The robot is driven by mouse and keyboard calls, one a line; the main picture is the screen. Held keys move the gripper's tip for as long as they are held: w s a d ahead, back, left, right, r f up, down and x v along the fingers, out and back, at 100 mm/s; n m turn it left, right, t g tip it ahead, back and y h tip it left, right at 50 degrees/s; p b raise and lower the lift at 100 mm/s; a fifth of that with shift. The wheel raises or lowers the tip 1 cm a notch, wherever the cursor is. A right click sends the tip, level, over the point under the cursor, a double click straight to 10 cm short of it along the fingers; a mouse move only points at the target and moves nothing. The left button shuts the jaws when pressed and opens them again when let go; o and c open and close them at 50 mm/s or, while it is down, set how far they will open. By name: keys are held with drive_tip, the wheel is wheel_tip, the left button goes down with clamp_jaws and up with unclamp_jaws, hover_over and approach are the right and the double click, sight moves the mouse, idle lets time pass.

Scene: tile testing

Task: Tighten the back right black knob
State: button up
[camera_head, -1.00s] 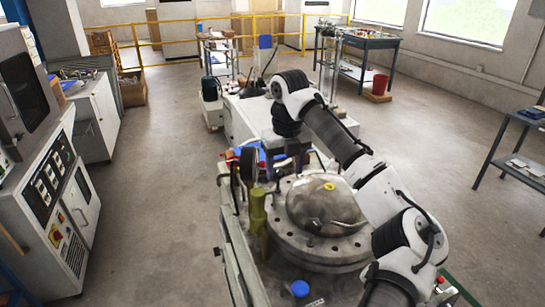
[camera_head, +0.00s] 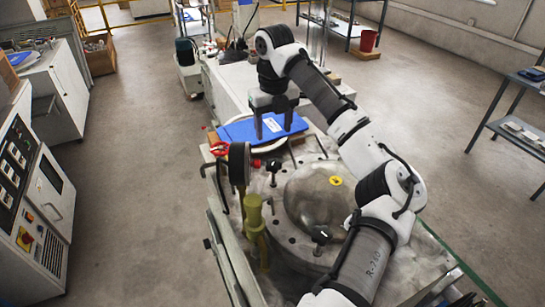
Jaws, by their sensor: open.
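The round metal vessel lid (camera_head: 316,195) sits on the machine below my arm. One black knob (camera_head: 273,167) stands at its back left, and another black knob (camera_head: 322,236) stands at its front. I cannot make out a clear black knob at the back right; my arm crosses that side and may hide it. My gripper (camera_head: 273,134) is open and empty, fingers pointing down. In the picture it is behind the lid, with its fingers in front of the blue board; its height above the board is hard to tell.
The blue board (camera_head: 240,130) lies behind the lid. A dark round gauge (camera_head: 239,163) and a yellow-green valve (camera_head: 254,215) stand at the lid's left. A red valve handle (camera_head: 219,149) is near the board.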

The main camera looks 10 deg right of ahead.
sight(273, 162)
wheel_tip(273, 162, down, 12)
drive_tip(key=shift+r+p, duration=0.2)
drive_tip(key=shift+p, duration=1)
drive_tip(key=shift+c, duration=0.3)
drive_tip(key=c, duration=0.9)
